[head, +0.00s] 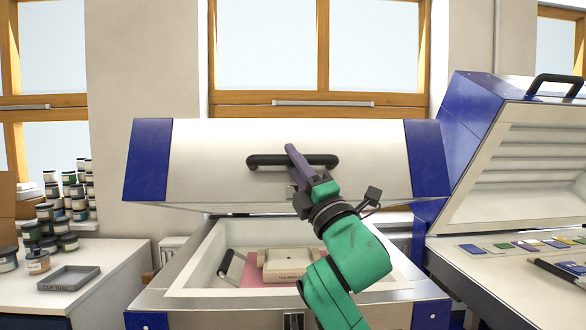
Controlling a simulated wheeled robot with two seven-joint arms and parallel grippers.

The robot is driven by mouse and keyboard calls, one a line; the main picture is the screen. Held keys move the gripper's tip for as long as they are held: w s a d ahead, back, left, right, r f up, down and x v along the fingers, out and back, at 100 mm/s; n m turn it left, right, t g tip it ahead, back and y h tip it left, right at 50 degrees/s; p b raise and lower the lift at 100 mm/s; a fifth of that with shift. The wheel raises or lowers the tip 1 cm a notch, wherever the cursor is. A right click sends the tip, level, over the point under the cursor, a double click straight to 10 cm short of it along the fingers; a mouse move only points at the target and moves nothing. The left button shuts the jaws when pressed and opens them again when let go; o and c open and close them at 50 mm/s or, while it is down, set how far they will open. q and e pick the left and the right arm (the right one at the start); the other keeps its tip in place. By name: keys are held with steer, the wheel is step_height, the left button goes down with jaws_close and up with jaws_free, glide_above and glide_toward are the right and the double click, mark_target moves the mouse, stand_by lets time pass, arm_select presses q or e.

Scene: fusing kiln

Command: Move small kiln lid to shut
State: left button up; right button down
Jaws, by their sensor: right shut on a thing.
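The small kiln lid (212,170) is silver with blue ends and stands partly raised above the small kiln body (160,300) in the middle of the head view. A black bar handle (265,161) runs across the lid's front. My right gripper (293,158) is at this handle, shut on it near its middle. The gripper and the green right arm hide part of the lid and the kiln's right side. Inside the open kiln, a pale block (285,263) rests on a pink sheet (252,280). My left gripper is not in view.
A larger kiln with its blue-ended lid (520,105) raised stands at the right, with small coloured pieces (505,247) on its bed. At the left, a grey tray (69,279) and several stacked jars (62,222) stand on a white counter. A black-handled item (228,264) lies inside the small kiln.

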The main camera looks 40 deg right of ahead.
arm_select(q)
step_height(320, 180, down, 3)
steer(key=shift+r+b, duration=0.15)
steer(key=shift+b, duration=0.65)
arm_select(e)
steer(key=shift+s+a+f, duration=0.15)
steer(key=shift+s+f, duration=0.05)
steer(key=shift+f, duration=0.4)
steer(key=shift+s+a+f, duration=0.15)
steer(key=shift+f, duration=0.45)
steer(key=c, duration=1)
jaws_free()
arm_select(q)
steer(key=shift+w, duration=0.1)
arm_select(e)
steer(key=shift+w+d, duration=0.1)
steer(key=shift+f, duration=0.1)
